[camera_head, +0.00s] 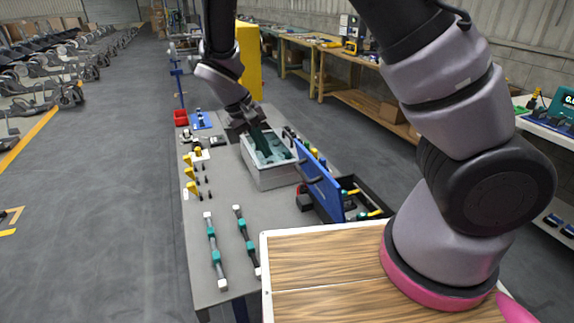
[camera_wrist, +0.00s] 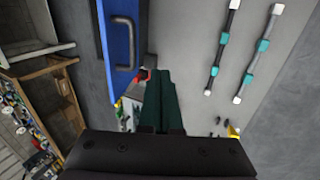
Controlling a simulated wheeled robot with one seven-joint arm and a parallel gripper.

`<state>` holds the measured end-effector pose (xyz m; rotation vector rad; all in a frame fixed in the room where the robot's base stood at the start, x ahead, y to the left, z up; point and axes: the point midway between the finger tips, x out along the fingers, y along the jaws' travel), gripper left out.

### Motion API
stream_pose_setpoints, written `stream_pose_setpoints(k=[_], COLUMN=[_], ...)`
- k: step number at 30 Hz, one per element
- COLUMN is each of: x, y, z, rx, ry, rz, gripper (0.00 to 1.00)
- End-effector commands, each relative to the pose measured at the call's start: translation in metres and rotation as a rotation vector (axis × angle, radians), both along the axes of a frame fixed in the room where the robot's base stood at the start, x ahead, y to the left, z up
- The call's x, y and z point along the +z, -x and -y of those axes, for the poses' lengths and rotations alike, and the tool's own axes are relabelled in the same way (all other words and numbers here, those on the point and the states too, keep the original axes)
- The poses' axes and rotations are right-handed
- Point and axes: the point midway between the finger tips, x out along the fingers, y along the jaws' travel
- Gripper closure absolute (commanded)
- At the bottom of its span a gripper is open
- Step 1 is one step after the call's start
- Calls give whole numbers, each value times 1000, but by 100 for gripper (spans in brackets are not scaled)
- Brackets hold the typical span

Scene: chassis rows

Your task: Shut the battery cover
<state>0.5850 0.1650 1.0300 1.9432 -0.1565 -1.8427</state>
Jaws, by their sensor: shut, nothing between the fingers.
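A blue panel with a dark handle (camera_head: 320,182) stands tilted up at the near right of the grey workbench. It looks like the battery cover, standing open beside a black tray (camera_head: 365,195) with yellow and teal-tipped parts. The panel (camera_wrist: 120,45) and its handle also show at the top left of the wrist view. My gripper (camera_head: 264,150) points down over a pale grey bin (camera_head: 275,179), behind and left of the panel and apart from it. Its dark green fingers (camera_wrist: 158,85) are shut and empty. They partly hide the bin's contents.
Two dark rods with teal bands (camera_head: 213,250) (camera_head: 245,240) lie on the bench (camera_head: 185,215) at front left. Yellow-headed tools (camera_head: 191,175) stand along the left edge. A wood-topped surface (camera_head: 320,270) is in front. A yellow cabinet (camera_head: 249,62) stands behind.

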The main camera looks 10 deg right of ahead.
Motion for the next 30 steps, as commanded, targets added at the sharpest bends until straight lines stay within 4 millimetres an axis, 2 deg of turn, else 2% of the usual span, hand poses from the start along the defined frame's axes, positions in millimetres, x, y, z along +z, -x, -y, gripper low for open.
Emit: stream_pose_setpoints(k=[5,16,22,30], x=[-19,-91,-88,-87], y=[-2,-9,-16,-19], z=[9,40,66,77], rx=[-2,-4,-4,-1], ry=[4,4,0,-1], rz=[-1,-3,-1,0], gripper=[100,100,100,100])
